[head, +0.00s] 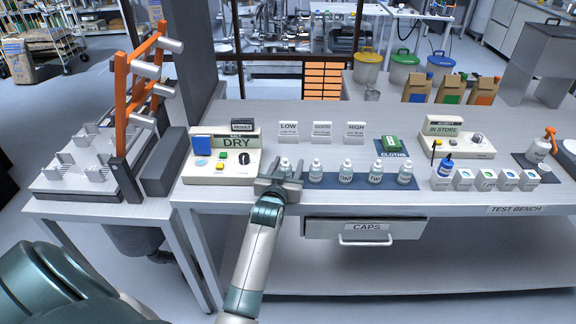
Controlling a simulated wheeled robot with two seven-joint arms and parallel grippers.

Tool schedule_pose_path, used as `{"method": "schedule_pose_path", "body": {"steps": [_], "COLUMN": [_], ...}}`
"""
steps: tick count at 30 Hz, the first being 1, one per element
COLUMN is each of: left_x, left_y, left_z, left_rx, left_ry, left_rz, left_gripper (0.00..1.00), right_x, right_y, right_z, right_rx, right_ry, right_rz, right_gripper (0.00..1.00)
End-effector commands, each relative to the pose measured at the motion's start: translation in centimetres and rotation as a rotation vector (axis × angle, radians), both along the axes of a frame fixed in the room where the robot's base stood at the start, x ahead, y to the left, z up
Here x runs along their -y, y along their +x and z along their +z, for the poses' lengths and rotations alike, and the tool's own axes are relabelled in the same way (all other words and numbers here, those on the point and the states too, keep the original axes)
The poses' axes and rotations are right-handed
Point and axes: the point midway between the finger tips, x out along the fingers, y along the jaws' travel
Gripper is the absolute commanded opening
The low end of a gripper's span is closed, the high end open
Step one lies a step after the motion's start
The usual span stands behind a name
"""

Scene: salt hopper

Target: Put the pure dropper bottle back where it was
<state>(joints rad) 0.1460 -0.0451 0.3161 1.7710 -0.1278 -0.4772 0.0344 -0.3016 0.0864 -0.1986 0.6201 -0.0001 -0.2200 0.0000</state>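The fingers look spread wider than this bottle, and I see no clear contact. Other bottles in the row are the second (316,171), the middle one (346,173), the fourth (376,173) and the rightmost (405,173). Their labels are too small to read surely, so I cannot tell which is the pure one. My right gripper is out of view.
Left of the gripper is a console (221,157) reading DRY. Behind stand LOW (289,131) and HIGH (355,131) signs and a green CLOTHS stack (391,143). A CAPS drawer (367,228) hangs below. Bench between signs and mat is clear.

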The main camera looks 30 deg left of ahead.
Motion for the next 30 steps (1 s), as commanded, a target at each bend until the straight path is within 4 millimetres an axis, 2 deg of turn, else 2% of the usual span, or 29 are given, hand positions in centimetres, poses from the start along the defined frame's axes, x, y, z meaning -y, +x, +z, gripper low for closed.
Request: {"method": "schedule_pose_path", "body": {"steps": [9,14,20,30], "left_x": [0.0,0.4,1.4,3.4], "left_y": [-0.1,-1.2,-3.8,-9.1], "left_z": [0.4,0.4,0.7,1.6], "left_rx": [0.002,0.001,0.0,0.0], "left_ry": [0.001,0.0,0.0,0.0], "left_rz": [0.0,0.0,0.0,0.0], "left_gripper": [0.49,0.49,0.49,0.49], "right_x": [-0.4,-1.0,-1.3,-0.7], "right_y": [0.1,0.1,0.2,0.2], "right_z": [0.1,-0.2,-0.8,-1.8], "right_rx": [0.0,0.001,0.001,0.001], "right_ry": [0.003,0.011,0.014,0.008], "right_rz": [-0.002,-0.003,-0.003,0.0], "right_gripper": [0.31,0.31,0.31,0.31]}}
